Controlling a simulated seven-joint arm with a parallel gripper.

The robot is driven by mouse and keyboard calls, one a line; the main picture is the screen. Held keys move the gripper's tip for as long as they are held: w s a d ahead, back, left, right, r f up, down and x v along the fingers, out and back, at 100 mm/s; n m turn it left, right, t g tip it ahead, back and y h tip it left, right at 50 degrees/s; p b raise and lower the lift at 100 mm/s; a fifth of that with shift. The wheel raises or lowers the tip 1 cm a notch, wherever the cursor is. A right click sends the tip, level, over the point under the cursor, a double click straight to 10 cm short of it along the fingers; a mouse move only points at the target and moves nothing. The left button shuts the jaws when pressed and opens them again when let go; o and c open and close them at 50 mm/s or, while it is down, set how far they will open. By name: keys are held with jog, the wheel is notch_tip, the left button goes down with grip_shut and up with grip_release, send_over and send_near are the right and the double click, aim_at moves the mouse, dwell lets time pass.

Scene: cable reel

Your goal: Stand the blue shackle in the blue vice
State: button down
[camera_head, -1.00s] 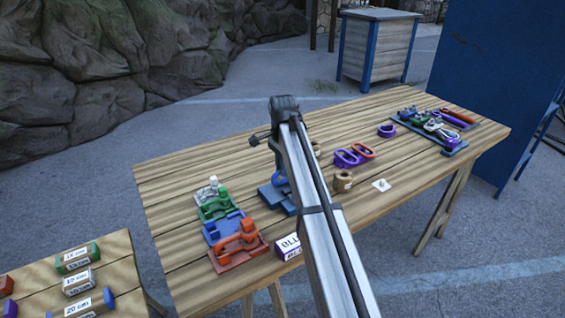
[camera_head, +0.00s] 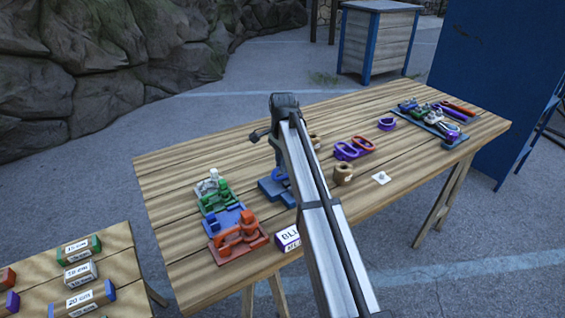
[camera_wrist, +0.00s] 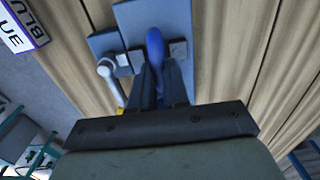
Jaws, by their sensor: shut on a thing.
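My gripper (camera_wrist: 158,75) is shut on the blue shackle (camera_wrist: 155,45), whose rounded end sticks out past the fingertips in the wrist view. The blue vice (camera_wrist: 175,18), a blue-grey base with small grey jaw blocks and a pale-handled lever, lies right below it. The shackle appears in line with the jaw blocks; I cannot tell whether it touches the base. In the head view the vice (camera_head: 268,191) sits near the front edge of the bench, with a bit of blue shackle (camera_head: 279,175) above it. My arm hides most of the gripper there.
A box lettered BLUE (camera_head: 288,238) stands at the front edge. Left of the vice is a row of coloured fixtures, with a red one (camera_head: 238,239) nearest. Purple (camera_head: 346,150) and red rings, a tan cylinder (camera_head: 343,173) and a tool tray (camera_head: 455,143) lie to the right.

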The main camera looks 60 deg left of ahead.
jog(key=shift+f, duration=0.2)
jog(key=c, duration=1)
grip_release()
jog(key=shift+c, duration=0.2)
jog(key=shift+f, duration=0.1)
notch_tip(320, 180, up, 14)
